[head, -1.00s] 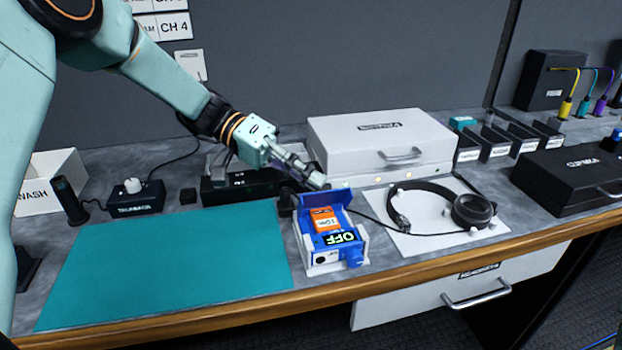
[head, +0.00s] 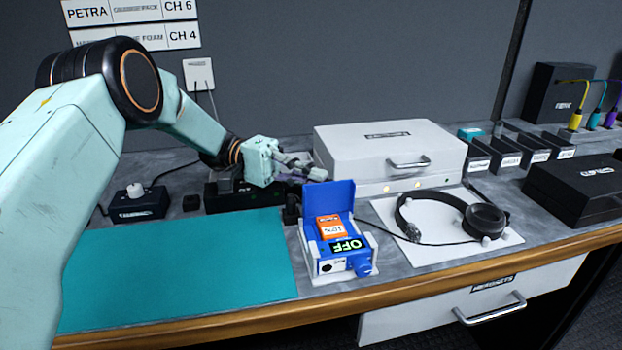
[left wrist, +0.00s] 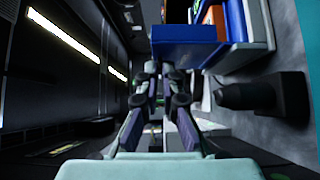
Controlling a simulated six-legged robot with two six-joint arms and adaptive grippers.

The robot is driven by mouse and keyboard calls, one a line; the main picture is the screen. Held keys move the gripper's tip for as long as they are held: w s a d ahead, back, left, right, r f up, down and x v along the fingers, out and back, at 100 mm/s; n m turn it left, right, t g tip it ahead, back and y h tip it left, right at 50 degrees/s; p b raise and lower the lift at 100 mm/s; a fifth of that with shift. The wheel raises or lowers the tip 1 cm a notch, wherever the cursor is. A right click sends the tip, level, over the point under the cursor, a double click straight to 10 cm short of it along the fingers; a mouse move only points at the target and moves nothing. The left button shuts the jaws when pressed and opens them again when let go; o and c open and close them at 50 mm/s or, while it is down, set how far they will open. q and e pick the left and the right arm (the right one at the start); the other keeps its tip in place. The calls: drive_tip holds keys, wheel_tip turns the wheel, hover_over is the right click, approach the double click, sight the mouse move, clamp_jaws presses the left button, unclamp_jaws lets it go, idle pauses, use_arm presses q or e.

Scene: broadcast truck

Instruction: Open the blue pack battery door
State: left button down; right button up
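My right gripper is not in view.
A teal mat (head: 180,270) lies left of the pack, clear on top. Headphones (head: 485,220) lie on a white sheet to the right, their cable running to the pack. A white case (head: 385,150) stands behind. A drawer (head: 480,300) is under the bench edge.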

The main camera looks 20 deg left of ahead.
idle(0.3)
use_arm(q)
drive_tip(key=c, duration=1.5)
unclamp_jaws()
